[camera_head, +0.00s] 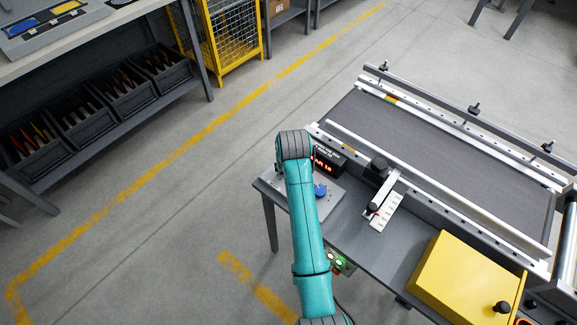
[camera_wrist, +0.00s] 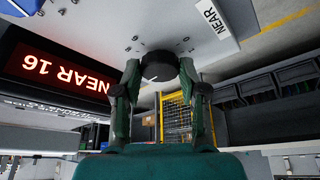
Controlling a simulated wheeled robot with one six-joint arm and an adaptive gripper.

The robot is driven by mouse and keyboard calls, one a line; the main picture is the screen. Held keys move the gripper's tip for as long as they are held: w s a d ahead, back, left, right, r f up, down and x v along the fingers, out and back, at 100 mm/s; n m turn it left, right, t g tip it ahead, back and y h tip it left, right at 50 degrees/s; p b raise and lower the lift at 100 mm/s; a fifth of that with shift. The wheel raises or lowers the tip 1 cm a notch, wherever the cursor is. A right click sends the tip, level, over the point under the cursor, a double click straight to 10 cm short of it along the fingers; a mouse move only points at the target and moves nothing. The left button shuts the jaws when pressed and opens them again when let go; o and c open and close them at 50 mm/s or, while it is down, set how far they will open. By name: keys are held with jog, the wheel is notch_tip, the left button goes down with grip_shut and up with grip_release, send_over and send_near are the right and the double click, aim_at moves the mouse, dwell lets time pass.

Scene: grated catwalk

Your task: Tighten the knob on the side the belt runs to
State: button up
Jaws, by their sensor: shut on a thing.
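In the wrist view, a round black knob (camera_wrist: 159,64) sits on a light grey panel (camera_wrist: 110,22). My gripper (camera_wrist: 160,75) is shut on this knob, one finger on each side. A white label (camera_wrist: 211,17) reading NEAR is on the panel beside it. In the head view, the display (camera_head: 327,164) and a blue knob (camera_head: 320,190) show at the near end of the conveyor. My gripper and the held knob are hidden there behind my teal arm. The dark belt (camera_head: 440,135) shows no visible motion.
A white scale plate with a black-handled lever (camera_head: 385,207) lies right of the panel. A yellow box (camera_head: 465,280) is at lower right. A bench with dark bins (camera_head: 80,120) and a yellow cage (camera_head: 225,35) stand at left. The floor between is clear.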

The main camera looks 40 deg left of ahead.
jog(key=m, duration=0.2)
jog(key=m+h, duration=0.1)
jog(key=m, duration=0.1)
jog(key=m+t+h, duration=0.1)
jog(key=m, duration=0.1)
jog(key=shift+s+a, duration=0.15)
jog(key=shift+a, duration=0.1)
jog(key=shift+m, duration=0.4)
jog(key=o, duration=1.1)
jog(key=shift+o, duration=0.2)
jog(key=a+v, duration=0.1)
jog(key=v, duration=1)
jog(key=shift+s+d+r, duration=0.3)
jog(key=shift+d+r, duration=0.1)
